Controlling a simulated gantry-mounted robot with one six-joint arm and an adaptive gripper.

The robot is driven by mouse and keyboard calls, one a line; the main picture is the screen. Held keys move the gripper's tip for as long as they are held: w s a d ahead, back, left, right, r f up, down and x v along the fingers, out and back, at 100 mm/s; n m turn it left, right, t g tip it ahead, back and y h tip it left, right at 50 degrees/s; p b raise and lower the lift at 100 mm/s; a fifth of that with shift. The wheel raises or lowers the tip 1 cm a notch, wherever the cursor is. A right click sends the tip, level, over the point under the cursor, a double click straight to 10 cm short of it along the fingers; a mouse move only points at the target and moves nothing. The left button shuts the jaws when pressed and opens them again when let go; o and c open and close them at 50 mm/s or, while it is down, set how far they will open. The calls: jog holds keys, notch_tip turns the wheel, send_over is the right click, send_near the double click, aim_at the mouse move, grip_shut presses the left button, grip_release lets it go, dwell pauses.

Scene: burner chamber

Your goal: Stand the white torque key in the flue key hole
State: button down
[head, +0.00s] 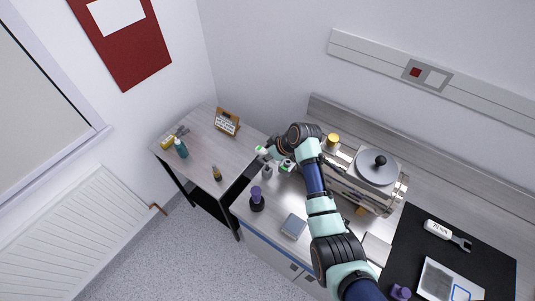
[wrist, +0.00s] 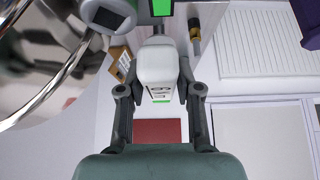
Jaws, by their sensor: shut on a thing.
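My gripper (wrist: 158,68) is shut on a white block-shaped piece with dark lettering, which I take to be the white torque key (wrist: 157,62). Its lower end in the wrist view has a green edge, and a finger lies along each side. In the head view my gripper (head: 275,160) is at the end of the arm, over the bench left of the metal chamber. The held key is too small there to make out clearly. I cannot pick out the flue key hole in either view.
The metal chamber (head: 350,187) has a round lid (head: 378,166) with a black knob. A purple-topped piece (head: 256,194) and a grey box (head: 294,226) stand on the bench. A white-handled wrench (head: 440,231) lies on the black mat. A side table (head: 210,150) holds bottles and a stand.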

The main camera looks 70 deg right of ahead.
jog(key=shift+f+b, duration=1.5)
jog(key=shift+f, duration=0.7)
jog(key=c, duration=0.7)
grip_release()
notch_tip(320, 180, up, 10)
